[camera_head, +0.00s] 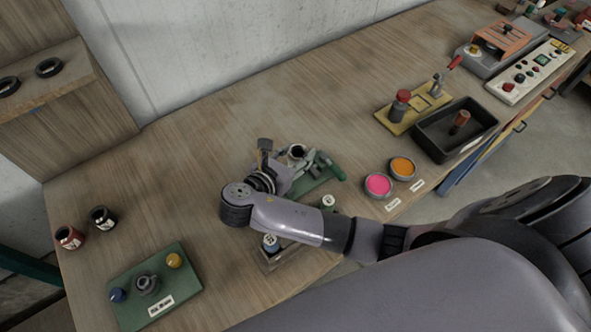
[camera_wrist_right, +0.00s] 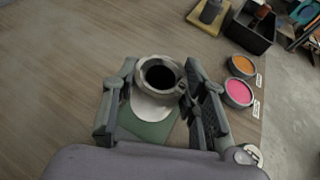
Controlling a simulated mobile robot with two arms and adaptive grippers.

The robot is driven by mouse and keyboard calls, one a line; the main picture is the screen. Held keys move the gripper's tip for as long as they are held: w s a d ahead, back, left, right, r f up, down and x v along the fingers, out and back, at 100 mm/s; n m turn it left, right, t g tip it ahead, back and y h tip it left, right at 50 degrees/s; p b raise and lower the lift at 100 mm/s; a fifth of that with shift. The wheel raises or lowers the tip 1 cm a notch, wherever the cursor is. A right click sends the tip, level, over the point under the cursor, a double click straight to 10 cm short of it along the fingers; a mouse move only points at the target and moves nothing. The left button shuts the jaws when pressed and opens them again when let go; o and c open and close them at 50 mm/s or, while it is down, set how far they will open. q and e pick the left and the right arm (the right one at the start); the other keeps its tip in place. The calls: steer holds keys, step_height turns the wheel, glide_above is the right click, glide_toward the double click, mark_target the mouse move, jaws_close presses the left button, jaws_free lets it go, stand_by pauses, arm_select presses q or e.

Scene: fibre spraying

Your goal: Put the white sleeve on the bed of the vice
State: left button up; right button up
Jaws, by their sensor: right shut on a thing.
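My right gripper (camera_head: 281,160) comes in over the green vice (camera_head: 318,183) near the middle of the table. In the right wrist view its two fingers (camera_wrist_right: 160,88) stand on either side of the white sleeve (camera_wrist_right: 143,66), shut on it. The sleeve's round dark opening faces the camera. In the head view only the sleeve's rim (camera_head: 297,151) shows past the fingers. The green of the vice (camera_wrist_right: 148,129) shows below the sleeve. Whether the sleeve touches the bed cannot be told. My left gripper is not in view.
Pink (camera_head: 378,185) and orange (camera_head: 402,167) pots stand right of the vice. A black tray (camera_head: 436,147) lies farther right. A green board (camera_head: 190,285) with knobs and two jars (camera_head: 69,237) are at the left. The table behind the vice is clear.

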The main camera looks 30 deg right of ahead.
step_height(320, 180, down, 3)
steer(key=shift+a+f, duration=0.1)
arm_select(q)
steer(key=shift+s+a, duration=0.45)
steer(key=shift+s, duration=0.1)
arm_select(e)
steer(key=shift+f, duration=1.9)
steer(key=shift+f, duration=0.1)
steer(key=o, duration=1.4)
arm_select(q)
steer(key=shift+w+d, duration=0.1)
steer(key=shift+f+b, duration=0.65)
arm_select(e)
steer(key=v, duration=1.2)
